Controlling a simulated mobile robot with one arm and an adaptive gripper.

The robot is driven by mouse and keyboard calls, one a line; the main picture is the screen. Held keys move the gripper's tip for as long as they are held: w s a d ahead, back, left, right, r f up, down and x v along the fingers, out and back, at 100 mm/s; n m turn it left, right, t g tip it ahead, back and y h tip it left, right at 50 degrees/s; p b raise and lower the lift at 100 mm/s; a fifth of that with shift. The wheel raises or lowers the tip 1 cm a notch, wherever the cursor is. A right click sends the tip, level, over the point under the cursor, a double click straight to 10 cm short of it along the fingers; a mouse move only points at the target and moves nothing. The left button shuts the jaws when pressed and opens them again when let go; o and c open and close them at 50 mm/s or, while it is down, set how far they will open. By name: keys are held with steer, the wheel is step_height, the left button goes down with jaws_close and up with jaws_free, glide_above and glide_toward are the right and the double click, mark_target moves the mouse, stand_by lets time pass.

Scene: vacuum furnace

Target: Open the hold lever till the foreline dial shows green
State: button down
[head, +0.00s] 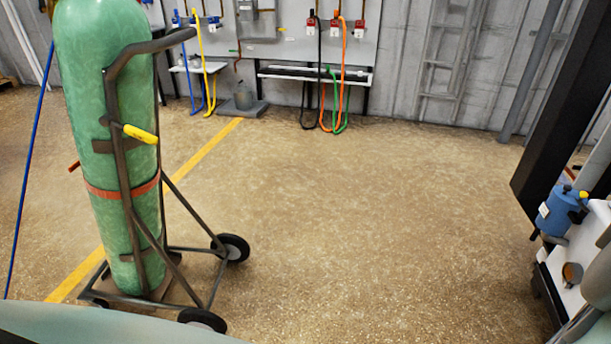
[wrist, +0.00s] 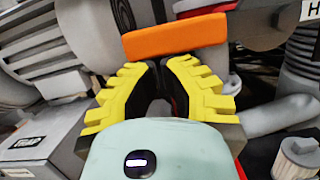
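In the wrist view, an orange bar-shaped grip (wrist: 175,38) lies across the picture just beyond my fingertips; it may be the hold lever, but no readable label confirms this. My gripper (wrist: 162,62) has yellow-and-black fingers whose tips come nearly together, with a narrow dark gap and nothing visible held between them. The bar runs crosswise in front of the tips; I cannot tell whether they touch it. A white label (wrist: 310,11) with a cut-off "H" is at the upper right. I cannot make out the foreline dial in either view. My gripper is not in the head view.
Grey pipes (wrist: 299,85) and a grey box (wrist: 45,140) crowd around my gripper. In the head view, a green gas cylinder (head: 118,190) stands on a wheeled cart (head: 213,270) at left. A blue unit (head: 558,212) is at right. The middle floor is clear.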

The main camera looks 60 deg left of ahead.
steer(key=shift+w+a+r, duration=0.1)
steer(key=shift+r, duration=0.05)
steer(key=s+d+r+m+g+p, duration=0.2)
steer(key=r+m, duration=0.4)
steer(key=m, duration=0.4)
steer(key=s+d+r+m+g+p, duration=0.3)
steer(key=r+m+p, duration=0.4)
steer(key=m, duration=0.3)
steer(key=shift+s+r, duration=0.15)
steer(key=shift+s, duration=0.25)
steer(key=shift+w+a, duration=0.1)
